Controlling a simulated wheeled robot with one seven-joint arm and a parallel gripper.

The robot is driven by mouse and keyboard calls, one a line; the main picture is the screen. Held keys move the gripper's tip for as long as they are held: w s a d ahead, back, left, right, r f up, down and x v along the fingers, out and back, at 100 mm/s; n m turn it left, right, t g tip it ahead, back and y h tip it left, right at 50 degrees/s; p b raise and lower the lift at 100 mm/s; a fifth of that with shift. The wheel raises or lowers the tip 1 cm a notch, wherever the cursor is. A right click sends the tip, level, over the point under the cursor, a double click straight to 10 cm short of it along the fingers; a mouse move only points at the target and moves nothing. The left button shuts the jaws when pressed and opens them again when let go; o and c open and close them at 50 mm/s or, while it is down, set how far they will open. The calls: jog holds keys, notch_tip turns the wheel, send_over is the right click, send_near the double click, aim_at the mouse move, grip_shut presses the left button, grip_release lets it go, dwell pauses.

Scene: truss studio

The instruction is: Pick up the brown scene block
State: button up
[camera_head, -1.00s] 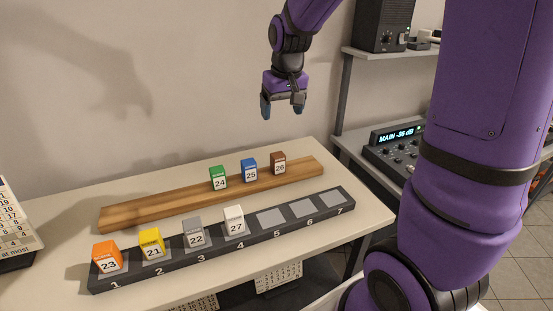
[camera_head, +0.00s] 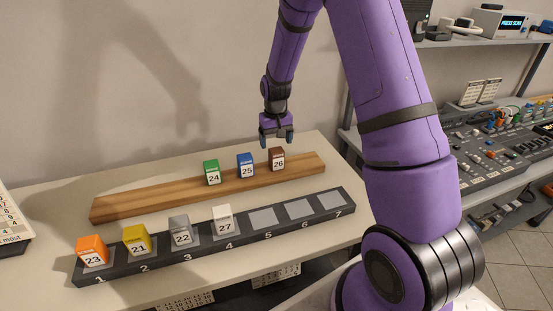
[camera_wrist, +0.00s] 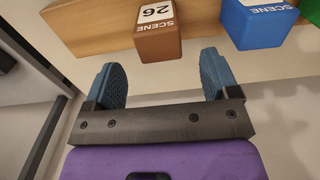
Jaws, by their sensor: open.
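The brown scene block (camera_head: 277,158), marked 26, stands on the right part of the wooden board (camera_head: 130,205). My gripper (camera_head: 276,136) is open and empty, just above and behind the brown block in the head view. In the wrist view, the brown block (camera_wrist: 158,38) lies ahead of the gap between my two blue fingertips (camera_wrist: 162,75), apart from them. The blue block (camera_head: 245,166), marked 25, stands just left of the brown one, and it shows to the right in the wrist view (camera_wrist: 258,24). The green block (camera_head: 211,172), marked 24, is farther left.
A dark numbered rack (camera_head: 180,258) lies in front of the board. Orange (camera_head: 92,251), yellow (camera_head: 137,240), grey (camera_head: 181,231) and white (camera_head: 223,220) blocks stand on slots 1 to 4. Slots 5 to 7 are bare. A mixing desk (camera_head: 500,150) stands right of the table.

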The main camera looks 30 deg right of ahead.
aim_at(276, 157)
jog(key=shift+s+f, duration=0.15)
jog(key=shift+f, duration=1.65)
jog(key=shift+s+f, duration=0.15)
jog(key=shift+f, duration=1.6)
jog(key=c, duration=1)
jog(key=shift+c, duration=0.2)
